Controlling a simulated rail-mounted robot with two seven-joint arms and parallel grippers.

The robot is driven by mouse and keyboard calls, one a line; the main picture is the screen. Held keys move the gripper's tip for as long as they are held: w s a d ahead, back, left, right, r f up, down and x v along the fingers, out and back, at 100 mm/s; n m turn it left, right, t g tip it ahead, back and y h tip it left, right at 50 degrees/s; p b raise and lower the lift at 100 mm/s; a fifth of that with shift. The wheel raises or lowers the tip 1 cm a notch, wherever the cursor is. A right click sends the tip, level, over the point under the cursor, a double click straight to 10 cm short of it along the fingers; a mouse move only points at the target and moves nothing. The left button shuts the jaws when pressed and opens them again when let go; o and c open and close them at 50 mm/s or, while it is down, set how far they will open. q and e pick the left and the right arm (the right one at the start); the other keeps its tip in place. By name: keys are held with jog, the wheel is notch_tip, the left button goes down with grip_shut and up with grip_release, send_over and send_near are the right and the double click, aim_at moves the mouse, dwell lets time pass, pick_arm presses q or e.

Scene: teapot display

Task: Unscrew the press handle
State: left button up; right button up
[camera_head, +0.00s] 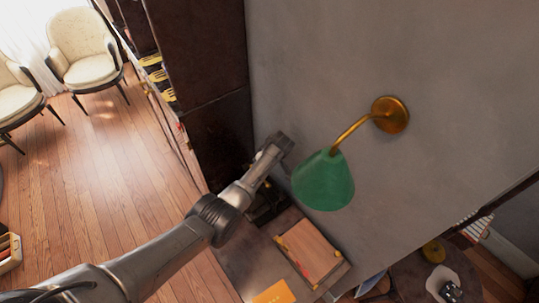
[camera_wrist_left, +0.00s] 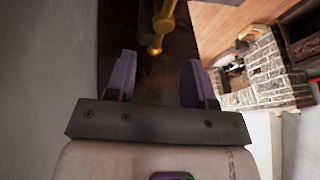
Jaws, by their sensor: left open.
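My left gripper (camera_wrist_left: 158,78) is open in the wrist view, with two purple-grey fingers apart and nothing gripped. A brass rod with a rounded end (camera_wrist_left: 156,45), which looks like the press handle, shows beyond and between the fingertips, apart from both. In the head view my left arm reaches in from the lower left, and its gripper (camera_head: 276,147) is beside the grey wall; its fingers are too small to judge there. A dark object (camera_head: 266,208), perhaps the press, stands partly hidden behind the arm. My right gripper is not in view.
A green lamp (camera_head: 323,182) on a brass wall arm hangs close to the right of my left gripper. A dark tall cabinet (camera_head: 205,75) stands to the left. A wooden board or box (camera_head: 310,250) and an orange item (camera_head: 274,293) lie below. Open wooden floor is at left.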

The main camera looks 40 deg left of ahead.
pick_arm(q)
jog(key=v, duration=0.8)
jog(key=shift+r, duration=0.25)
jog(key=shift+d, duration=0.1)
